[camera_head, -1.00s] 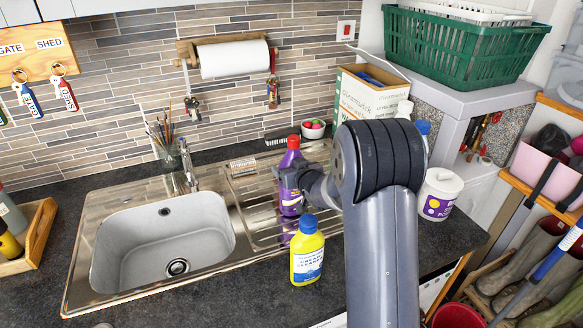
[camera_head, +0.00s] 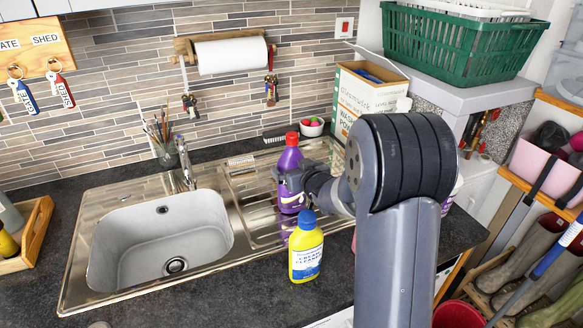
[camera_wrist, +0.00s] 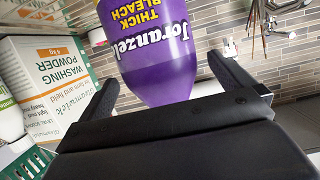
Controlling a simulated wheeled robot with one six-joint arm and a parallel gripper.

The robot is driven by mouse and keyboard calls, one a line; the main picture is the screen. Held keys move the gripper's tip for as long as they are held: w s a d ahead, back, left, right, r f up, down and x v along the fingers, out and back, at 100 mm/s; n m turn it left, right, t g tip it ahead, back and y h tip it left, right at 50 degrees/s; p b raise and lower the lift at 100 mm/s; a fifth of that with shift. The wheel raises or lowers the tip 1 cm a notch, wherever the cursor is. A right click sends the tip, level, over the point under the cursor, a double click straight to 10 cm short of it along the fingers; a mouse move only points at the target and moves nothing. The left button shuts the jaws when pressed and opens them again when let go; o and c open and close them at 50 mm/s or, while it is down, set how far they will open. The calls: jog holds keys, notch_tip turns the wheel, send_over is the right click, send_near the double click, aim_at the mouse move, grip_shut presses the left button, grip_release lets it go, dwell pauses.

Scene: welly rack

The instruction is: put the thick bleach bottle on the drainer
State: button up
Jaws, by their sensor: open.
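The thick bleach bottle (camera_head: 291,157) is purple with a red cap. It stands upright on the ribbed steel drainer (camera_head: 250,202), right of the sink bowl. My gripper (camera_head: 287,183) is at the bottle's height, its dark fingers overlapping the bottle in the head view. In the wrist view the bottle (camera_wrist: 160,60) fills the space between the two spread fingers, its label upside down. The gripper is open and I see clear gaps beside the bottle there.
A yellow cream cleaner bottle (camera_head: 306,252) with a blue cap stands in front of the drainer. A green basket (camera_head: 455,45) sits at upper right. The sink bowl (camera_head: 160,238) is empty.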

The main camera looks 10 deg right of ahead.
jog(key=shift+v, duration=1.45)
